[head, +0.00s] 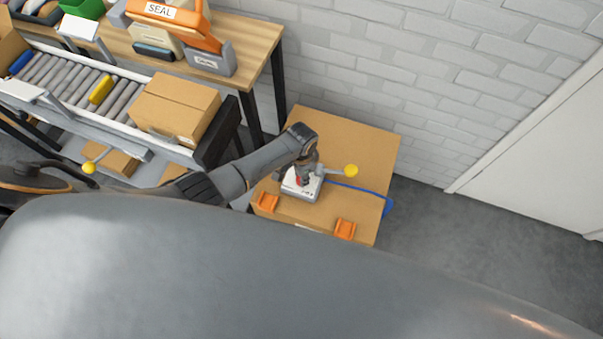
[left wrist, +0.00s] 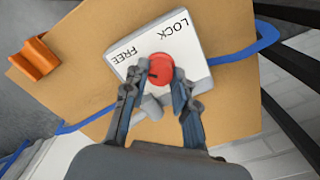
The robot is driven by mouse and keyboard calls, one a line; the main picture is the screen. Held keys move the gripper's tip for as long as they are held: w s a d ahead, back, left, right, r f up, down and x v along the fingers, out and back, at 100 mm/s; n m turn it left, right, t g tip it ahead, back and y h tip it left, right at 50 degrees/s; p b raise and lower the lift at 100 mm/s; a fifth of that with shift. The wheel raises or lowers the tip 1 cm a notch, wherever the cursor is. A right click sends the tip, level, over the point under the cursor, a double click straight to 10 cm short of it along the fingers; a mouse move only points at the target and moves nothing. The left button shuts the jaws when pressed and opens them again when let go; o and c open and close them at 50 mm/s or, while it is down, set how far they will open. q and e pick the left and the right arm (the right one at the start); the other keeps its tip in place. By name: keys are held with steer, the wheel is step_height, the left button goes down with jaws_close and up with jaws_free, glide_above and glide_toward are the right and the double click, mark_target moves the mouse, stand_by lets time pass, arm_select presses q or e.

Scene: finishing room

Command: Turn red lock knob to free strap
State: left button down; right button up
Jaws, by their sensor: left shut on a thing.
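The red lock knob (left wrist: 160,68) sits on a pale plate (left wrist: 187,43) marked LOCK and FREE. The plate is on a grey base on top of a large cardboard box (head: 352,145). My left gripper (left wrist: 160,80) is shut on the knob, one finger on each side. In the head view the left gripper (head: 303,176) reaches down onto the knob and hides much of it. The blue strap (left wrist: 245,50) runs from the plate across the box and over its edges; it also shows in the head view (head: 350,187). My right gripper is not in view.
Orange corner pieces (head: 267,201) (head: 345,229) sit on the box's near edge. A yellow-ended lever (head: 351,171) sticks out beside the gripper. A roller conveyor (head: 75,83) with a carton (head: 175,108) stands left, and a workbench behind it. Floor at right is clear.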

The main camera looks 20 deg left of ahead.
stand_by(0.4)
arm_select(q)
steer(key=c, duration=1.1)
jaws_free()
steer(key=shift+o, duration=0.2)
step_height(320, 180, up, 12)
steer(key=shift+s, duration=0.1)
